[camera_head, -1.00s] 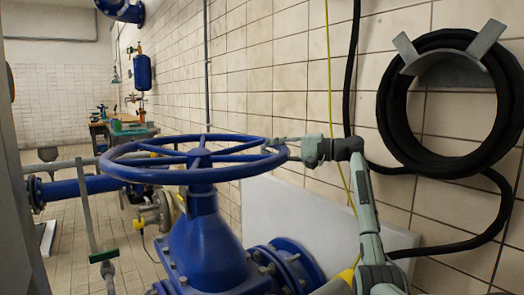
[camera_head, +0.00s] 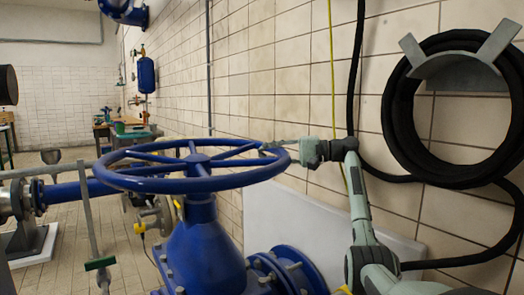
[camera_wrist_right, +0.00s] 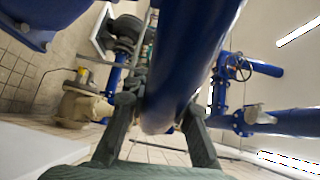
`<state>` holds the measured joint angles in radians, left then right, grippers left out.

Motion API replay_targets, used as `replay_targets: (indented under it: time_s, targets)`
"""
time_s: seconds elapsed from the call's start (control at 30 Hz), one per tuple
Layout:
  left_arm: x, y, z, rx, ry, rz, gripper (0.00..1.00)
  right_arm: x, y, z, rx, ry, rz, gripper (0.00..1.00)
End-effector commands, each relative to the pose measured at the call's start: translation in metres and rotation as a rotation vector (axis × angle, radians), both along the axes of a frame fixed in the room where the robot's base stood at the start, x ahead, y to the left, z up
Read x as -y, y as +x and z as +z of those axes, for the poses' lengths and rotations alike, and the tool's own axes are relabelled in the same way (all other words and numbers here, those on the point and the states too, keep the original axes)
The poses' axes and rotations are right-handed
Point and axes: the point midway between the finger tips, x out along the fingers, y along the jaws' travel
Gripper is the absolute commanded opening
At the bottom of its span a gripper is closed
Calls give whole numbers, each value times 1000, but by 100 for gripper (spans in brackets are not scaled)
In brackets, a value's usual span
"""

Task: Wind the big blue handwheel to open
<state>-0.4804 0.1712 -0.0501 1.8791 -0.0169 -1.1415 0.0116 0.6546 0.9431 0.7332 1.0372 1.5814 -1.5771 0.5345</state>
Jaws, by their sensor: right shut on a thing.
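The big blue handwheel (camera_head: 196,166) lies roughly level on top of a blue valve body (camera_head: 204,245) in the head view. My right gripper (camera_head: 274,148) is at the right side of the rim and is shut on it. In the right wrist view the blue rim (camera_wrist_right: 190,65) runs between the two fingers of my right gripper (camera_wrist_right: 165,120). The wheel's spokes meet at a hub above the valve stem. My left gripper is not in view.
A tiled wall (camera_head: 285,75) runs close along the right side. A black hose coil (camera_head: 398,115) hangs there on a grey bracket. A white panel (camera_head: 325,222) leans behind the valve. Open tiled floor (camera_head: 75,240) lies to the left.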

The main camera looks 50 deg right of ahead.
Motion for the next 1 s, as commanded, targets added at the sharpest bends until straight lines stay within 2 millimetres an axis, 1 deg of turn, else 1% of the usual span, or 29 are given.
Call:
replay_targets:
  time_s: [0.03, 0.23, 0.27, 0.43, 0.77, 0.87, 0.97, 1.0]
  targets:
    - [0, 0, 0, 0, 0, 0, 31, 1, -1, 3, 5, -1, -2, 0]
    - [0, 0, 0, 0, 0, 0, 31, 1, -1, 3, 5, -1, -2, 0]
    - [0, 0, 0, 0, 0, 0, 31, 0, -1, 3, 5, -2, -2, 23]
    - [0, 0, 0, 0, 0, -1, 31, 0, -1, 2, 4, -1, -1, 44]
    - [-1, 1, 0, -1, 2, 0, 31, 0, 0, 3, 2, -1, 1, 44]
    - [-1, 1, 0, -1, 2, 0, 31, 0, 0, 13, 4, -2, 0, 44]
    - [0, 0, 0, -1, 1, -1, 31, 0, -1, 31, 6, -4, -2, 44]
    - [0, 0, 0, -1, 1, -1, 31, 0, -1, 40, 9, -5, -2, 44]
